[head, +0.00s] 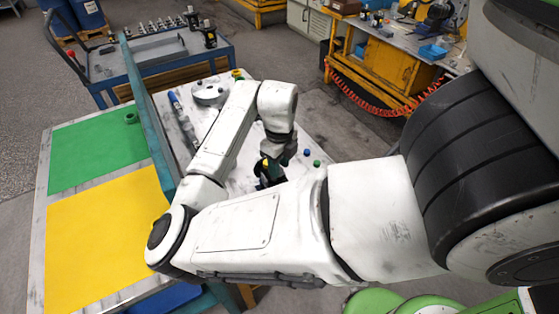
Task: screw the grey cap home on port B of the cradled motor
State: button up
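I cannot tell whether this is the cradled motor, or whether the fingers are open or shut. I cannot make out the grey cap or port B from here. A small blue cap (307,152) and a small green cap (317,163) stand on the bench just right of my gripper.
A round grey metal part (209,92) and a blue-handled tool (180,112) lie at the bench's left side. A teal divider (148,105) separates it from a green mat (95,150) and a yellow mat (100,235).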

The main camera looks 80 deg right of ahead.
jog(key=n+p, duration=0.1)
jog(key=n, duration=0.2)
jog(key=shift+r, duration=0.2)
jog(key=shift+f+n, duration=0.2)
jog(key=shift+n, duration=0.3)
jog(key=shift+c, duration=0.4)
grip_shut()
jog(key=shift+f+m+b, duration=0.2)
jog(key=shift+m+b, duration=0.4)
jog(key=shift+m, duration=0.5)
jog(key=m+b, duration=0.1)
jog(key=m, duration=0.2)
jog(key=shift+b, duration=0.3)
jog(key=shift+o, duration=0.4)
grip_release()
jog(key=shift+r, duration=0.1)
